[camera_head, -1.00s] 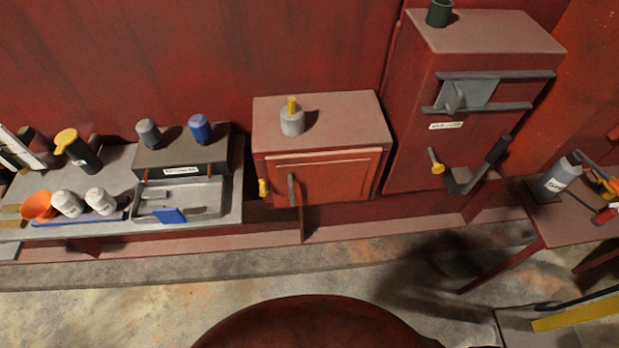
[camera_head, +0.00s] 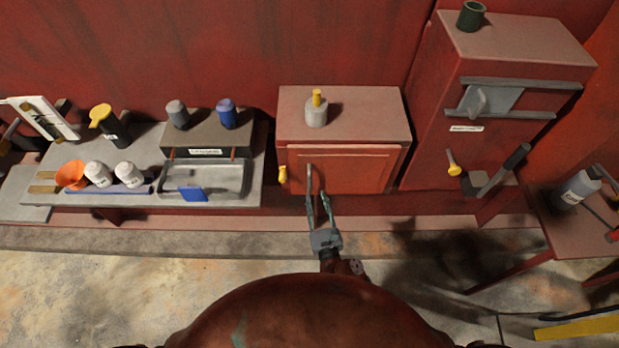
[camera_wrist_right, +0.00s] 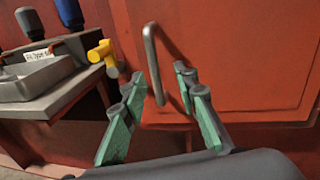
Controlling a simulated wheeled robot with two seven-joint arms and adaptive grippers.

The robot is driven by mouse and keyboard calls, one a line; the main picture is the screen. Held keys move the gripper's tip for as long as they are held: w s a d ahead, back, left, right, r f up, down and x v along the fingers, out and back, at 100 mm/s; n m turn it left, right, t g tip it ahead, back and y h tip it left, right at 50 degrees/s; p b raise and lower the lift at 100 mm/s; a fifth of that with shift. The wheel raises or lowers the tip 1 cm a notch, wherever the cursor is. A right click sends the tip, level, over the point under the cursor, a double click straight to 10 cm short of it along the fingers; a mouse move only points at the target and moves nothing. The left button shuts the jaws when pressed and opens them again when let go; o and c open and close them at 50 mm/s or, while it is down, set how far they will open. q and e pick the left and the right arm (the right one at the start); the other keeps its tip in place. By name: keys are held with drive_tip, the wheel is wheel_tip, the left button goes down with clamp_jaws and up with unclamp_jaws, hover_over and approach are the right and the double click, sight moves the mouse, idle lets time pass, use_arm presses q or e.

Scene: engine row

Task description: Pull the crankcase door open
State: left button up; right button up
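The crankcase door (camera_head: 355,172) is an orange-red panel on the front of a red box (camera_head: 345,115); it looks closed. A grey bar handle (camera_head: 309,178) stands upright near its left edge, and also shows in the right wrist view (camera_wrist_right: 152,60). My right gripper (camera_head: 320,198) is in front of the door at the handle. In the right wrist view its green fingers (camera_wrist_right: 160,80) are apart, with the handle's lower part between them, and not closed on it. My left gripper is not in view.
A yellow knob (camera_head: 283,175) sits at the box's left edge. A workbench (camera_head: 100,205) with a tray (camera_head: 235,178), cups and bottles is on the left. A taller red cabinet (camera_head: 500,60) and a side table (camera_head: 570,235) are on the right. The floor in front is open.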

sight(310, 181)
drive_tip(key=shift+m, duration=0.6)
drive_tip(key=w, duration=0.2)
drive_tip(key=w+a+r, duration=0.1)
drive_tip(key=w, duration=0.1)
drive_tip(key=w+a+r, duration=0.1)
drive_tip(key=w, duration=0.1)
drive_tip(key=shift+w+a+r, duration=0.15)
drive_tip(key=shift+w+a, duration=0.1)
drive_tip(key=shift+w, duration=0.4)
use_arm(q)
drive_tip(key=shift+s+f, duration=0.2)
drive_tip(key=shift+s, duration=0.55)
use_arm(e)
drive_tip(key=shift+c, duration=0.7)
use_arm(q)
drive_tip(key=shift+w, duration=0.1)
use_arm(e)
clamp_jaws()
